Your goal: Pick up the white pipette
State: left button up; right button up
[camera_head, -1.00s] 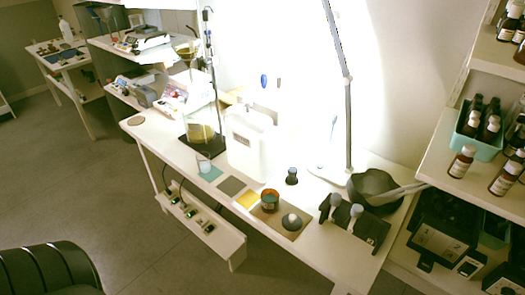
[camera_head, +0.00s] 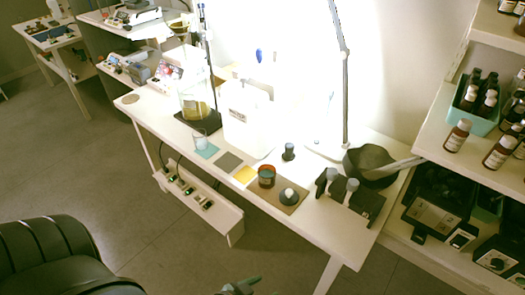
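I cannot make out the white pipette for certain. A thin pale upright thing (camera_head: 329,107) stands near the lamp base in the camera_head view, but glare washes it out. A black rack (camera_head: 368,206) near the right end of the white table (camera_head: 215,172) holds pale-topped pieces, too small to identify. Neither gripper shows clearly. A grey-green part cut off by the bottom edge is too little seen to name.
A black padded chair (camera_head: 45,253) stands at bottom left. The table carries a white canister (camera_head: 246,117), an amber jar (camera_head: 266,176) and a dark bowl (camera_head: 370,164). Shelves with brown bottles (camera_head: 457,136) stand at right. Open floor (camera_head: 150,240) lies before the table.

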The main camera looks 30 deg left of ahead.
aim_at(245, 48)
jog(key=j+z, duration=0.2)
jog(key=j, duration=0.25)
jog(key=k+j+z, duration=0.25)
jog(key=j, duration=0.2)
jog(key=j+z, duration=0.2)
jog(key=j, duration=0.25)
